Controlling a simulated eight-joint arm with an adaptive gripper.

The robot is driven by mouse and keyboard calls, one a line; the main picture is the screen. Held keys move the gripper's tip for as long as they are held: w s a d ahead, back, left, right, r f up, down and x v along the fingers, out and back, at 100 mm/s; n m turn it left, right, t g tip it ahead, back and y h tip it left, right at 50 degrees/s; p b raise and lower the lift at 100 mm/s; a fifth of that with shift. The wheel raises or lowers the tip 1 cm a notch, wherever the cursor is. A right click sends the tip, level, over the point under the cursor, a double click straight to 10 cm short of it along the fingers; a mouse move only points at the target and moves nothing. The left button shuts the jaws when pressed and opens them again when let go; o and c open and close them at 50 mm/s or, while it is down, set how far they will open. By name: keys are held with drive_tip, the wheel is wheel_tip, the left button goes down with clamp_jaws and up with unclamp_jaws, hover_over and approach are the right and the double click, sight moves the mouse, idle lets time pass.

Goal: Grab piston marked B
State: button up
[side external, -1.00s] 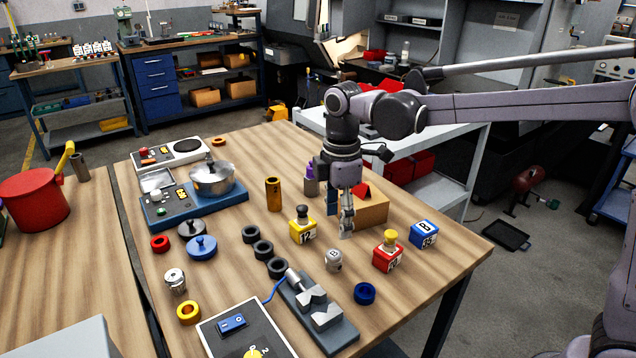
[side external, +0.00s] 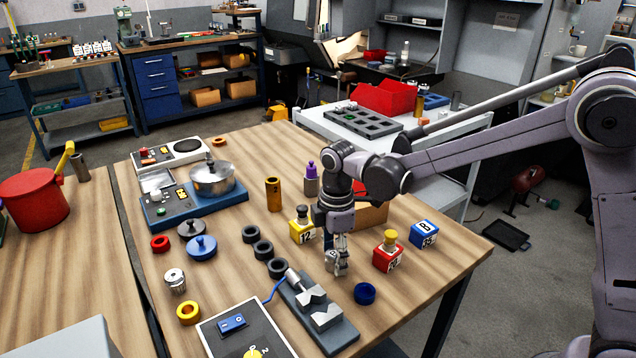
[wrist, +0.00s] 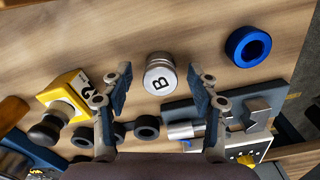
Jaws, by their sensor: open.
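The piston marked B (wrist: 160,76) is a short silver cylinder with a black B on its top. It stands upright on the wooden table. In the wrist view my gripper (wrist: 159,85) is open, with one finger on each side of the piston and a gap on both sides. In the side view my gripper (side external: 338,248) points down right at the piston (side external: 334,266), which the fingers partly hide. Contact cannot be told from there. A second silver piston (side external: 175,281) stands far to the left, its marking unreadable.
Close by are a grey V-block fixture (side external: 318,312), a blue ring (side external: 365,293), black rings (side external: 263,249), a yellow block with a black knob (side external: 302,229), a red block (side external: 388,257) and a blue block (side external: 424,234). Bare table lies around the blue ring.

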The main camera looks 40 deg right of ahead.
drive_tip(key=shift+f, duration=0.25)
clamp_jaws()
drive_tip(key=shift+r, duration=0.1)
